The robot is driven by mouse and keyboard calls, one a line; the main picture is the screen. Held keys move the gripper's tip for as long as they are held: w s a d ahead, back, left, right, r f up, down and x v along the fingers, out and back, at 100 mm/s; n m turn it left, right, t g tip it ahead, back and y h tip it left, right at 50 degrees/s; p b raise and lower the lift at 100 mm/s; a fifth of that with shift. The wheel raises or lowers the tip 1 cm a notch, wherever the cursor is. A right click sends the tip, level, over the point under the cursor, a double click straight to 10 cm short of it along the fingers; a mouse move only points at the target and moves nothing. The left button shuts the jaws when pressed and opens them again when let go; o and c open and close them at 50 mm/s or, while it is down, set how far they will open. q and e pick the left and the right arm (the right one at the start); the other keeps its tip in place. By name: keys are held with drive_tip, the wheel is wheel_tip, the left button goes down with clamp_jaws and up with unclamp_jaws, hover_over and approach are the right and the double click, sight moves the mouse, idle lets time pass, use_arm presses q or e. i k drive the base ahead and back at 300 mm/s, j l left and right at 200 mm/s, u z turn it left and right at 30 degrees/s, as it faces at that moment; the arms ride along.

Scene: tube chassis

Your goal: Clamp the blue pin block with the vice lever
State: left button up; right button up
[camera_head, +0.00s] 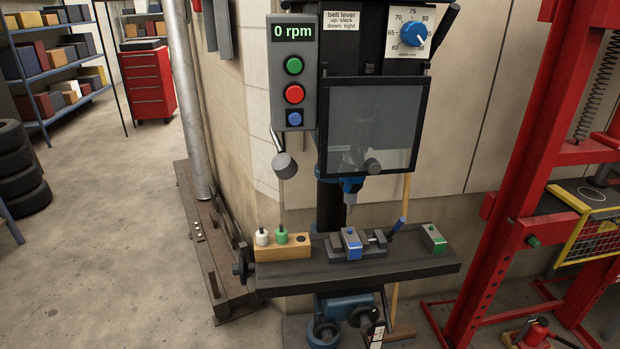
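The blue pin block (351,245), grey with a blue front, sits in the vice (372,251) on the drill press table. I cannot tell whether the jaws touch it. The vice lever (398,226) has a blue grip and points up and to the right at the right end of the vice. The drill chuck (351,190) hangs above the block, apart from it. Neither of my grippers shows in the head view.
A green-marked block (433,238) stands at the table's right end. A wooden holder (283,248) with white-topped and green-topped pieces stands at its left. A clear guard (372,125) hangs above. The control box (292,75) reads 0 rpm. A red press frame (500,230) stands to the right.

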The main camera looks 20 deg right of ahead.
sight(389, 236)
drive_tip(key=k+l+z, duration=0.2)
drive_tip(key=l, duration=0.6)
drive_tip(key=l+z, duration=0.25)
drive_tip(key=l, duration=0.6)
